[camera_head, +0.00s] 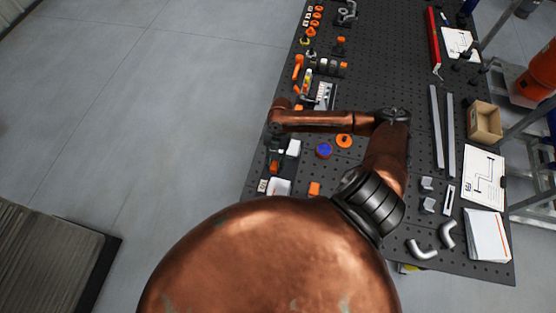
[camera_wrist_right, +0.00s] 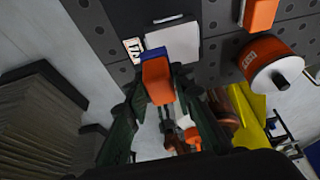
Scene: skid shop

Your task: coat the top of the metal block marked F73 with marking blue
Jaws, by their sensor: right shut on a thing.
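My right gripper (camera_wrist_right: 165,100) is shut on an orange applicator (camera_wrist_right: 157,82) in the right wrist view. A blue strip shows along its far end. Just beyond that end lies a pale grey metal block (camera_wrist_right: 173,43) with a small marked card (camera_wrist_right: 134,48) beside it; I cannot read the mark surely. Whether the applicator touches the block is unclear. In the head view the pale block (camera_head: 279,187) and card (camera_head: 262,185) sit near the bench's left edge. My left gripper is out of view.
The dark perforated bench (camera_head: 380,85) holds several small orange and white parts along its left edge. A cardboard box (camera_head: 485,122), grey bars (camera_head: 437,125) and paper sheets (camera_head: 483,175) lie at right.

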